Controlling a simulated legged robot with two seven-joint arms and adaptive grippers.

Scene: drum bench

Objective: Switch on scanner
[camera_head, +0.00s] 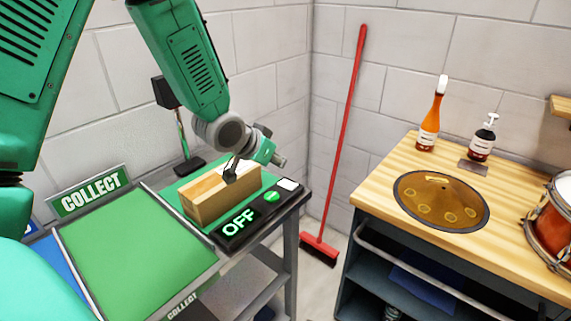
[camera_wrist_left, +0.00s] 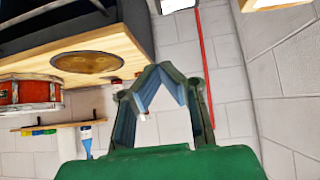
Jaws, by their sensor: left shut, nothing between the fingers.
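The scanner has a black head (camera_head: 165,92) on a thin stand at the back of the green table. Its black control panel (camera_head: 238,228) at the table's front edge shows OFF in lit letters, with a round green button (camera_head: 271,197) and a white square (camera_head: 288,185) to the right. A wooden block (camera_head: 212,198) lies on the green surface behind the panel. My left gripper (camera_head: 231,172) is shut and empty, over the block's right part in the picture; I cannot tell whether it touches. Its fingers also show in the left wrist view (camera_wrist_left: 158,72). My right gripper is out of view.
A green COLLECT tray (camera_head: 130,250) lies left of the panel. A red broom (camera_head: 345,130) leans in the corner. At right, a wooden bench (camera_head: 380,190) carries a bronze pan drum (camera_head: 440,202), two bottles and a red drum (camera_head: 555,235).

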